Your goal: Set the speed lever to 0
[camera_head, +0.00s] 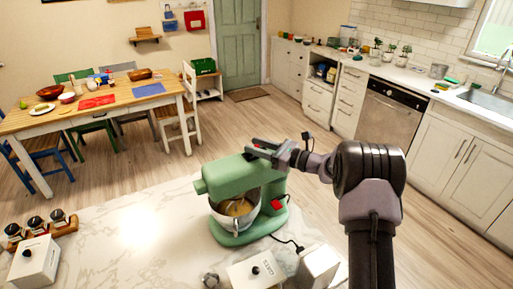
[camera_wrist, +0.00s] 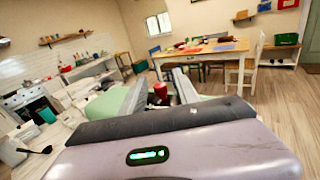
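A green stand mixer (camera_head: 240,180) with a metal bowl (camera_head: 235,212) stands on the white marble counter. A red part (camera_head: 277,205) shows low on its right side. My gripper (camera_head: 256,148) is at the top rear of the mixer head in the head view. In the wrist view my gripper (camera_wrist: 161,84) has its two fingers apart, with a red knob-like part (camera_wrist: 160,91) seen between them. I cannot tell whether either finger touches it. Green mixer body (camera_wrist: 106,104) shows beside the fingers. The speed lever's setting cannot be read.
White canisters (camera_head: 257,270) stand near the mixer's base at the front, with a cable beside them. A rack of small jars (camera_head: 38,225) and a white box (camera_head: 34,262) are at the left.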

